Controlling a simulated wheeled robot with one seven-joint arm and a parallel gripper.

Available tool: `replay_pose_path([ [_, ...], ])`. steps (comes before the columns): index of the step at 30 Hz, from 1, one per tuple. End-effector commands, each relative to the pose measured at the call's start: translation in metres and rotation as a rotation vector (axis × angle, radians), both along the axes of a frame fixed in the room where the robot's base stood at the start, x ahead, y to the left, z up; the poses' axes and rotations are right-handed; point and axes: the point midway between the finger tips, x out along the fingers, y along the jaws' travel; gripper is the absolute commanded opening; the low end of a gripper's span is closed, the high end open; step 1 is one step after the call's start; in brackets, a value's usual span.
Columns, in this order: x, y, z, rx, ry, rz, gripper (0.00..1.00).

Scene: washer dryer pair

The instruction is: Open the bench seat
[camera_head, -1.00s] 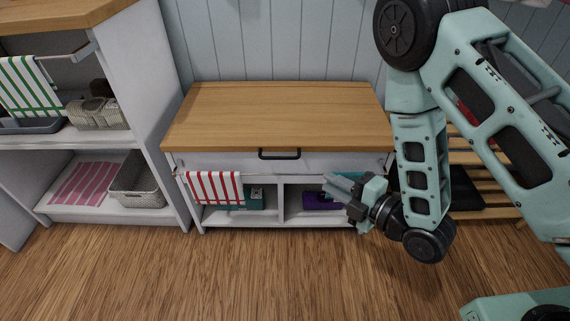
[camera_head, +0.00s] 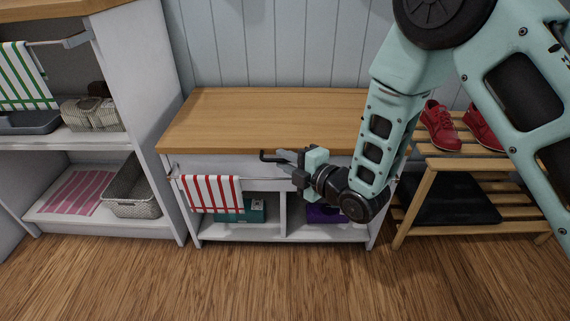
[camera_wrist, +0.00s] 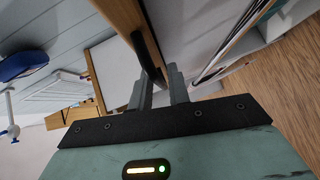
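The bench (camera_head: 265,108) has a wooden seat top, which lies flat and closed on a white body. A dark bar handle (camera_head: 266,155) sits on its front, just under the seat edge, partly hidden by my gripper. My gripper (camera_head: 286,156) is at the handle's right part, in front of the bench. In the wrist view, the two fingers (camera_wrist: 157,80) stand apart, and the dark handle (camera_wrist: 147,58) shows at the gap between their tips. I cannot tell whether either finger touches it.
A red-striped towel (camera_head: 212,193) hangs on a front rail. A teal box (camera_head: 254,211) and a purple item (camera_head: 322,214) lie in the lower compartments. White shelving (camera_head: 152,90) stands left; a slatted shoe rack (camera_head: 425,190) with red shoes (camera_head: 440,126) stands right. The floor in front is clear.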

Motion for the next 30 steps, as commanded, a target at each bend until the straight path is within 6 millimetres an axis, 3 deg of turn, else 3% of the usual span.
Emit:
replay_pose_path([
  [11, 0.004, 0.004, 0.000, 0.000, 0.000, 0.000, 0.18],
  [13, 0.004, 0.004, 0.000, 0.000, 0.000, 0.000, 0.00],
  [20, 0.004, 0.004, 0.001, 0.000, 0.001, -0.001, 0.00],
  [26, 0.004, 0.003, 0.014, 0.001, 0.024, -0.001, 0.00],
  [30, 0.005, 0.003, 0.034, 0.004, 0.064, -0.003, 0.00],
])
